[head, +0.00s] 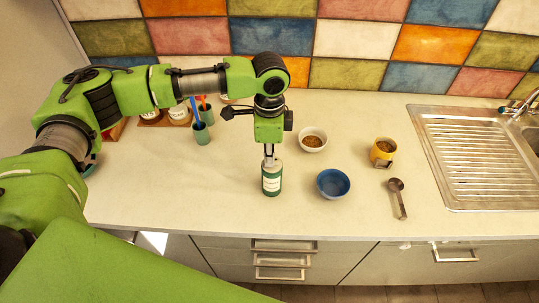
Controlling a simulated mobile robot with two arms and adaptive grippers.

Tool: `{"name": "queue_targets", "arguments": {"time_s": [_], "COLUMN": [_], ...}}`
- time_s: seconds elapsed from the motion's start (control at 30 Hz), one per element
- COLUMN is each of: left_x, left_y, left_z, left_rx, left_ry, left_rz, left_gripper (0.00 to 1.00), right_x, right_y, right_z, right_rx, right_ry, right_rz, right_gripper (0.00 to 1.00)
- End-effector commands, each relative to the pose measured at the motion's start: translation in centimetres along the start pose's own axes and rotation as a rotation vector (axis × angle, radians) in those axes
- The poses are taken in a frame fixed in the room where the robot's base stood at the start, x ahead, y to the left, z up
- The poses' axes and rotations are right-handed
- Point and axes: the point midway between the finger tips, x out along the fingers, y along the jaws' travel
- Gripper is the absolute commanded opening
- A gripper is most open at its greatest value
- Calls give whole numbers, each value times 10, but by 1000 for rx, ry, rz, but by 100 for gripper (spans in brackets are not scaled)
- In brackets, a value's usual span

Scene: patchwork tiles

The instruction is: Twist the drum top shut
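The drum (271,184) is a small dark green canister with a white label, standing upright near the counter's front edge. Its top (271,165) is partly hidden by my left gripper (269,160). My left gripper points straight down over the drum, with its narrow grey fingers close together and their tips at the drum's top. I cannot tell whether the fingers are closed on the top or only near it. My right gripper is not in view.
A blue bowl (333,183) and a white bowl (313,139) stand right of the drum. A utensil cup (201,133) and jars stand behind left.

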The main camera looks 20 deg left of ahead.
Motion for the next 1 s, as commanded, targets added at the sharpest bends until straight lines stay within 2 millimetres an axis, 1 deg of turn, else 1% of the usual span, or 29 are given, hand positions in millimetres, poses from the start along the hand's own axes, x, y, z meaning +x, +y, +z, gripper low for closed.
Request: {"name": "queue_targets", "arguments": {"time_s": [0.7,1.0], "left_x": [-2,-2], "left_y": [0,0], "left_z": [0,0], "left_rx": [0,0], "left_ry": [-1,0], "left_rz": [0,-1], "left_gripper": [0,0], "right_x": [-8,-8], "right_y": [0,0], "right_z": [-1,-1], "right_rx": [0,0], "right_ry": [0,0], "right_rz": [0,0], "right_gripper": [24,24]}}
